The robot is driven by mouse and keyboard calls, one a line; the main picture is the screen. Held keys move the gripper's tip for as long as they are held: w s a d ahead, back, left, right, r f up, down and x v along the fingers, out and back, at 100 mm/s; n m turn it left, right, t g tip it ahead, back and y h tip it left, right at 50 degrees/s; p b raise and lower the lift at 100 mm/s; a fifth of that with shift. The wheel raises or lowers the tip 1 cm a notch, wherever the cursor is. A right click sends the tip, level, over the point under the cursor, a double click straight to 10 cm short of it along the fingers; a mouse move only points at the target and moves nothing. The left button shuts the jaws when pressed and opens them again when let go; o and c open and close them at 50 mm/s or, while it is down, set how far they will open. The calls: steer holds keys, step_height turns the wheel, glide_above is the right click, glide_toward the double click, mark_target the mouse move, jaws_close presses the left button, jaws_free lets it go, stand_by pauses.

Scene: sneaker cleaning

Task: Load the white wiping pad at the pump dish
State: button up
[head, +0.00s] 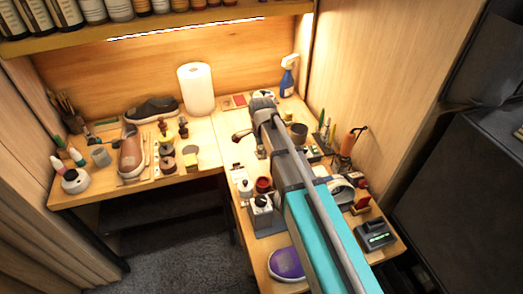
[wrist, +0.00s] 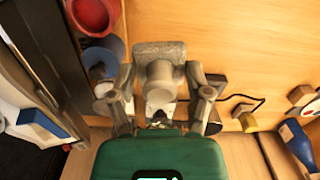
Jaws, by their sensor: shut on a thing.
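In the wrist view my gripper (wrist: 160,90) is shut on a pale grey-white block with a round knob, which appears to be the white wiping pad (wrist: 160,50). The fingers sit on either side of the knob and the pad's flat face points away from me. In the head view my gripper (head: 262,104) is over the right-hand bench near the back corner, and the arm hides much of the bench below it. I cannot tell for sure which item is the pump dish; a white round container with a dark top (head: 75,181) stands at the left end.
A paper towel roll (head: 196,89) and a blue spray bottle (head: 287,76) stand at the back. Shoes, including a brown one (head: 132,152), and several small jars crowd the left bench (head: 104,188). A wooden wall (head: 378,70) borders the right bench.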

mark_target(261, 147)
step_height(261, 147, up, 18)
steer(key=p, duration=1.8)
steer(key=shift+f, duration=0.1)
steer(key=shift+c, duration=0.2)
steer(key=shift+d, duration=0.1)
